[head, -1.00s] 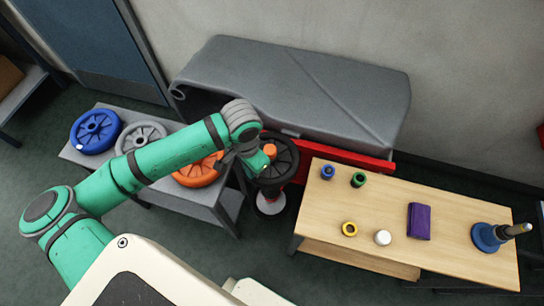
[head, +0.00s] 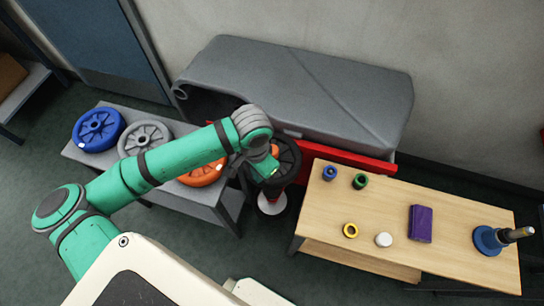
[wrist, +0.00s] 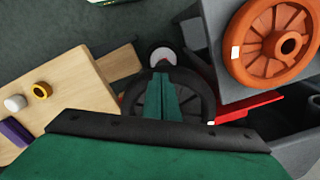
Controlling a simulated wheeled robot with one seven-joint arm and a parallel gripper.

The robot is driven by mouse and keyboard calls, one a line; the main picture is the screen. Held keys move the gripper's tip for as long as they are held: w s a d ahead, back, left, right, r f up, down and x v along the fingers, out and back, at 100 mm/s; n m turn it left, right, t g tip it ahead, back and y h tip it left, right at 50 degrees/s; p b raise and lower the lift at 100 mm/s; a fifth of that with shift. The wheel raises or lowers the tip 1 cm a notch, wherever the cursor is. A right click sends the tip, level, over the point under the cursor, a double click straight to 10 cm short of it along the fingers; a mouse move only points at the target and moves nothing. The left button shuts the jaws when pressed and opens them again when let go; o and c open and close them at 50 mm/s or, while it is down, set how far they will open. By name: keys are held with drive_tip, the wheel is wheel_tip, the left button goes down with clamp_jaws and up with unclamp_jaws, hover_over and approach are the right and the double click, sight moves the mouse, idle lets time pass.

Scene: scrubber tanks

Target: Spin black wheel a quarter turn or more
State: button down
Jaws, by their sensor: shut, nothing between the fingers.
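The black wheel (head: 289,160) stands beside the grey tank's red frame, between the grey bench and the wooden table. My gripper's two green fingers are together and empty, over the wheel's middle. I cannot tell whether they touch it.
The grey bench holds a blue wheel (head: 97,130), a grey wheel (head: 146,138) and an orange wheel (wrist: 258,52). The grey tank (head: 300,85) stands behind. The wooden table (head: 380,190) at right holds small rings, a purple block (head: 420,223) and a blue-based post (head: 488,240).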

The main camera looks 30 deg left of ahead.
sight(280, 181)
drive_tip(key=shift+w+d+f, duration=0.1)
drive_tip(key=shift+w+d, duration=0.1)
drive_tip(key=shift+d, duration=0.95)
drive_tip(key=shift+w+d+f, duration=0.1)
drive_tip(key=shift+w+d, duration=0.4)
drive_tip(key=shift+d, duration=0.4)
drive_tip(key=shift+w, duration=0.1)
drive_tip(key=shift+w+d, duration=0.6)
drive_tip(key=shift+d, duration=0.2)
drive_tip(key=shift+d, duration=0.15)
